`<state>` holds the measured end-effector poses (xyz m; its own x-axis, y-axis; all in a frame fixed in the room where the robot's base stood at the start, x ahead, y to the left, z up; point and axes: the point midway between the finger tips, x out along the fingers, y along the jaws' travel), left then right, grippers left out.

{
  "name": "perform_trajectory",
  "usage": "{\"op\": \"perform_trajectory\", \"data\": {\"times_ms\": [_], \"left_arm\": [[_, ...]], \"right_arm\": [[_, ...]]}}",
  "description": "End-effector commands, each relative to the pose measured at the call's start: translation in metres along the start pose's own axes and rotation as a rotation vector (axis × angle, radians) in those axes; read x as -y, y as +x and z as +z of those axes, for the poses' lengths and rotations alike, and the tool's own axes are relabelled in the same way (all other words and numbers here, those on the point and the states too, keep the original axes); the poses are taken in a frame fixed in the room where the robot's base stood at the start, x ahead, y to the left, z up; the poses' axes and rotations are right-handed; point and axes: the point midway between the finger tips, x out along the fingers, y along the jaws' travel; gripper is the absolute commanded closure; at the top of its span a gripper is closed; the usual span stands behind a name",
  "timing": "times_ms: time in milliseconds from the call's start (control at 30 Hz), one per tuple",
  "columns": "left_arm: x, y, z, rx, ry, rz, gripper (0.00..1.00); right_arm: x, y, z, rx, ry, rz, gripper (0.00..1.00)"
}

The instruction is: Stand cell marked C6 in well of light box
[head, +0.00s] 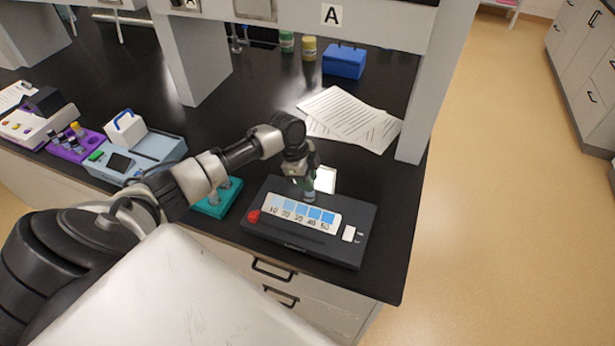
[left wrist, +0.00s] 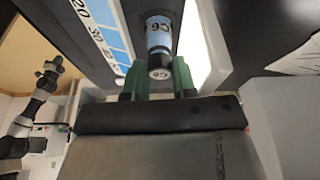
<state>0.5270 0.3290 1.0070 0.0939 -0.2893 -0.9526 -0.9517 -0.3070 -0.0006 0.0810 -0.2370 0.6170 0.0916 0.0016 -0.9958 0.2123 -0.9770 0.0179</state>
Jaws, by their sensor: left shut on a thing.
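The light box (head: 280,244) is a flat black box near the bench's front edge, with a blue colour scale on top and a bright white panel (head: 325,180) behind it. My left gripper (head: 308,188) points down over the box, just behind the scale. In the left wrist view its green fingers (left wrist: 157,78) are shut on a cell (left wrist: 159,40) with a blue band and a dark mark, seen upside down, that looks like C6. The cell's foot and the well are hidden, so I cannot tell whether it is seated. My right arm shows small in the left wrist view, its gripper (left wrist: 52,66) unclear.
A teal rack (head: 213,207) with cells stands left of the light box, partly behind my arm. Papers (head: 350,118) lie behind the box. A pale blue instrument (head: 138,160) and purple tray (head: 77,146) are farther left. A grey post (head: 430,95) rises at the right.

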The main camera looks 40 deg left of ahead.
Motion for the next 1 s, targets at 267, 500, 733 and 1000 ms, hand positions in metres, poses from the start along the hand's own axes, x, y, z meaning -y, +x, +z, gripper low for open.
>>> {"op": "perform_trajectory", "data": {"times_ms": [267,500,733,1000], "left_arm": [[0.0,0.002,0.0005,0.0,0.0,0.0,0.92],[0.0004,0.0018,0.0005,0.0,0.0,-0.001,0.48],[0.0025,-0.0001,0.0003,-0.002,-0.001,-0.009,0.44],[0.0043,-0.0018,0.0001,-0.003,-0.002,-0.015,0.51]], "right_arm": [[0.0007,0.001,-0.0001,0.0,0.0,-0.001,1.0],[0.0022,0.001,-0.0005,-0.001,0.0,-0.003,1.0],[0.0028,0.0009,0.0002,0.0,0.0,-0.004,1.0],[0.0028,0.0009,0.0001,0.0,-0.001,-0.004,1.0]]}}
